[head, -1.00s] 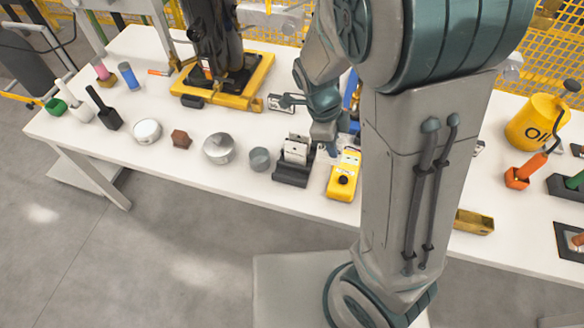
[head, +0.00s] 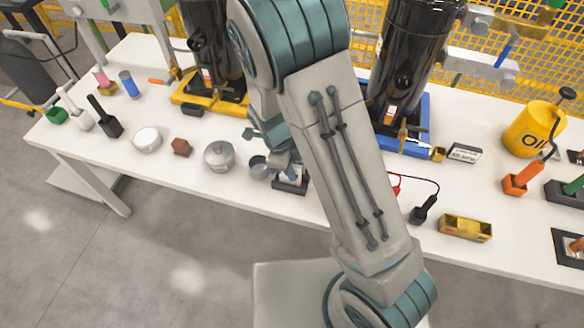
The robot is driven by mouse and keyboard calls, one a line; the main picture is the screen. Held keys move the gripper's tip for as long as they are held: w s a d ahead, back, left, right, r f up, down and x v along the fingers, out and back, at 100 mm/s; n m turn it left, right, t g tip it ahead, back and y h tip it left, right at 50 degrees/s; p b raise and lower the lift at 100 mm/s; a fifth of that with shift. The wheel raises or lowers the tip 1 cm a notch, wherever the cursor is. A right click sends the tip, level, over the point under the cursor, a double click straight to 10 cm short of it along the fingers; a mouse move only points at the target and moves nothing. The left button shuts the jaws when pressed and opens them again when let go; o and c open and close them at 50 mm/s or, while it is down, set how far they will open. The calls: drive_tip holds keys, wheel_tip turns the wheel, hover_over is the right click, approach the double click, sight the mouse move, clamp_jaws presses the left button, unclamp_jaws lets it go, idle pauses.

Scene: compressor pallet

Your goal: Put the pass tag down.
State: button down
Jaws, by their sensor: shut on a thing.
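My gripper (head: 284,162) is low over the table beside the dark card holder, partly behind my own arm. It is shut on the pass tag, but the tag is too small and covered to make out clearly. The dark card holder (head: 289,187) shows only in part, with something pale at its top. I cannot tell whether the gripper touches the holder.
The white table (head: 240,195) has a bare front strip. A yellow pallet (head: 190,97) and a blue pallet (head: 415,140) carry black compressors behind. A yellow box (head: 465,228) stands right.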

drive_tip(key=shift+f, duration=0.1)
drive_tip(key=c, duration=1.7)
unclamp_jaws()
drive_tip(key=v, duration=1.2)
drive_tip(key=s+d+r+n+t+y, duration=0.1)
drive_tip(key=s+d+r+n, duration=0.4)
drive_tip(key=n, duration=0.6)
drive_tip(key=s+d+r+n+t+y, duration=0.2)
drive_tip(key=s+d+r+n, duration=0.4)
drive_tip(key=s+d+n, duration=0.2)
drive_tip(key=shift+s+d+r+n+t, duration=0.15)
drive_tip(key=shift+d+r+n+t, duration=0.25)
drive_tip(key=shift+d+n, duration=0.85)
drive_tip(key=shift+a, duration=0.25)
